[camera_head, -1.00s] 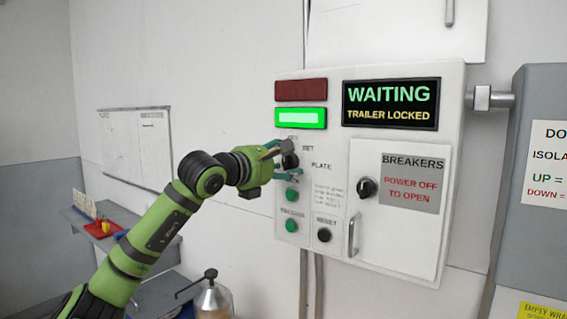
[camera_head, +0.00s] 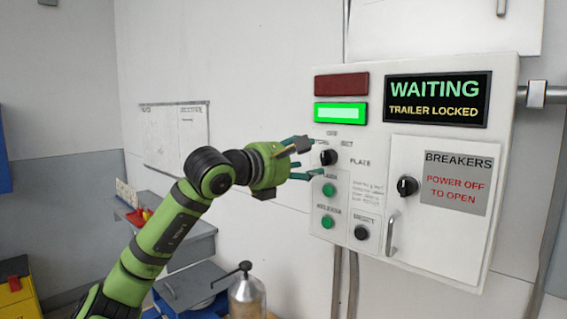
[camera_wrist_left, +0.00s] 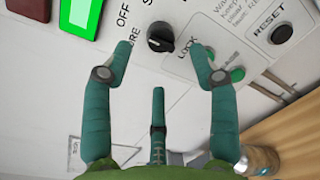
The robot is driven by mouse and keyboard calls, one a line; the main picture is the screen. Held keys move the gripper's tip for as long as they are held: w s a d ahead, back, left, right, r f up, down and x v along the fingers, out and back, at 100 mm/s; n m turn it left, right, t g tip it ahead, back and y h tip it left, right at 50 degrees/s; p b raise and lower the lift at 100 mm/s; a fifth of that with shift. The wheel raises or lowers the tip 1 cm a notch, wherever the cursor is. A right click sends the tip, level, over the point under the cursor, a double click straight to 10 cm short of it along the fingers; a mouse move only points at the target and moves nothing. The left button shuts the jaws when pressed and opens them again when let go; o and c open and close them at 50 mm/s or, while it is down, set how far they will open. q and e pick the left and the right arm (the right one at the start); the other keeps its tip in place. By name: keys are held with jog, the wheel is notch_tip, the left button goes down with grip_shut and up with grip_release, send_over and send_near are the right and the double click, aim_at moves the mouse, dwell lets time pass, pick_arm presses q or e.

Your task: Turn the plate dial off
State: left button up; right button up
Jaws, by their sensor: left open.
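The plate dial is a black round knob (camera_head: 328,157) near the upper left of the white control panel, below the lit green lamp. In the left wrist view the dial (camera_wrist_left: 160,37) has a white pointer mark, with "OFF" lettering to its left. My left gripper (camera_head: 304,159) is open just left of the dial in the head view. In the left wrist view its teal fingers (camera_wrist_left: 165,55) are spread, with the dial between and beyond the tips, apart from them. My right gripper is not in view.
Green buttons (camera_head: 329,190) and a black reset knob (camera_head: 361,233) sit below the dial. A breaker door (camera_head: 440,215) with its own knob (camera_head: 407,186) is to the right. The display (camera_head: 437,99) reads "WAITING, TRAILER LOCKED". A metal canister (camera_head: 247,297) stands below.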

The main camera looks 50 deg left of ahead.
pick_arm(q)
jog(key=shift+s+d+r, duration=0.1)
jog(key=shift+s, duration=1.4)
jog(key=shift+s+d+r, duration=0.1)
jog(key=shift+s, duration=1.35)
